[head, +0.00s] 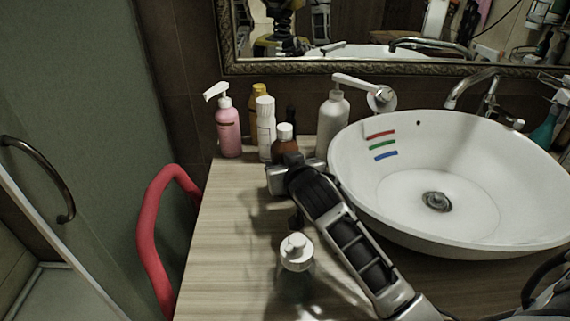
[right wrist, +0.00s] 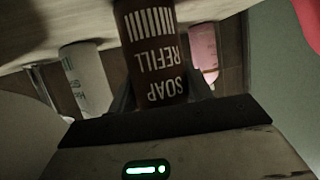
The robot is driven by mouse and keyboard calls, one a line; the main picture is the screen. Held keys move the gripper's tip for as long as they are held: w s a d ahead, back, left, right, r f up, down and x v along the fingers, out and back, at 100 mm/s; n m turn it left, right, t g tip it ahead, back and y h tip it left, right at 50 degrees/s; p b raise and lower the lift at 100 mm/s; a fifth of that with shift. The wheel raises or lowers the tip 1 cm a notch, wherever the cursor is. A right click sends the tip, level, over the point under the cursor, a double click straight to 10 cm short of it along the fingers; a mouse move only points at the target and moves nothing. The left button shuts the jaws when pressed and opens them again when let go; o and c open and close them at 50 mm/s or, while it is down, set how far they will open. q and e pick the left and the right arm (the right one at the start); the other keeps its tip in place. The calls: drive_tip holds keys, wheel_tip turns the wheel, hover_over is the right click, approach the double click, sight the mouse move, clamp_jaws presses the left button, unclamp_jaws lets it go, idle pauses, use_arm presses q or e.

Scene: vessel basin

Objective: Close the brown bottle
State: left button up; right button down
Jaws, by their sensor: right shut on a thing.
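The brown bottle (head: 287,149) stands upright near the back of the wooden counter, left of the basin. A white cap-like top (head: 285,130) shows on it. My right gripper (head: 286,164) is shut on the bottle's body from the front and hides its lower part. My left gripper is not in view.
A pink pump bottle (head: 229,132), a white bottle (head: 266,130), a yellow bottle (head: 257,104) and a grey-white pump bottle (head: 333,113) stand close around. The white basin (head: 480,235) is at right. A white-topped dispenser (head: 296,252) stands in front, left of my right arm.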

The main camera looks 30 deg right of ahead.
drive_tip(key=c, duration=0.6)
unclamp_jaws()
drive_tip(key=shift+f, duration=0.1)
drive_tip(key=shift+s+r, duration=0.25)
drive_tip(key=v, duration=0.7)
